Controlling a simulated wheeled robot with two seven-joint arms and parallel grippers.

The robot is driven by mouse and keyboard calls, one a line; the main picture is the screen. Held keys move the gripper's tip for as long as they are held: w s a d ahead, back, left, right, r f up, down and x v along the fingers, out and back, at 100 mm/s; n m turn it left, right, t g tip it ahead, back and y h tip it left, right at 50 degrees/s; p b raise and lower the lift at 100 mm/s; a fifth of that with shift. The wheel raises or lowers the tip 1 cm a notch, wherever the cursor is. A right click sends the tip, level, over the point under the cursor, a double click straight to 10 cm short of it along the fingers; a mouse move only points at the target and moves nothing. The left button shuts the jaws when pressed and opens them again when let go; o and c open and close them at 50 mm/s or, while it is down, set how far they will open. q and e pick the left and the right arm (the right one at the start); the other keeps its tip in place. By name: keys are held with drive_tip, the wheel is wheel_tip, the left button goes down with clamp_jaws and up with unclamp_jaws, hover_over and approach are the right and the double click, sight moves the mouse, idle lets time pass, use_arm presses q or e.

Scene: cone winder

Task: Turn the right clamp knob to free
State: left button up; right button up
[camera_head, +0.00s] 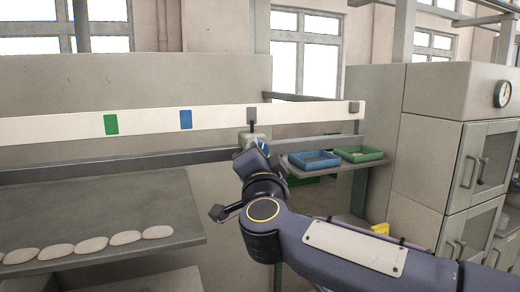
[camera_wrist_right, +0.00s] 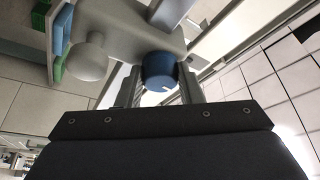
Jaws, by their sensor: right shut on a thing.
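The blue clamp knob (camera_wrist_right: 158,72) shows in the right wrist view, with a small white mark on its near face. It sits on a pale grey clamp body (camera_wrist_right: 135,25), which has a pale rounded knob (camera_wrist_right: 87,62) beside it. My right gripper (camera_wrist_right: 159,85) is shut on the blue knob, one finger on each side. In the head view my right arm reaches up to the clamp at the rail, and my right gripper (camera_head: 249,150) largely hides the knob there. My left gripper is in neither view.
A white strip (camera_head: 60,128) with a green and a blue tag runs above a grey rail (camera_head: 100,164). A blue tray (camera_head: 314,160) and a green tray (camera_head: 360,154) stand right of the clamp. Several white pads lie along the grey table (camera_head: 110,205) at left.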

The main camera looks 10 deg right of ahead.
drive_tip(key=shift+a+r+m+g+h+p, duration=0.1)
drive_tip(key=shift+m+g+h+p, duration=0.25)
drive_tip(key=shift+m, duration=0.8)
drive_tip(key=shift+r+m+g+h+p, duration=0.15)
drive_tip(key=shift+m+g+p, duration=0.3)
drive_tip(key=shift+m, duration=0.7)
drive_tip(key=shift+f, duration=0.15)
drive_tip(key=o, duration=1)
drive_tip(key=shift+s, duration=0.15)
drive_tip(key=shift+b+v, duration=1.2)
drive_tip(key=shift+v, duration=2.6)
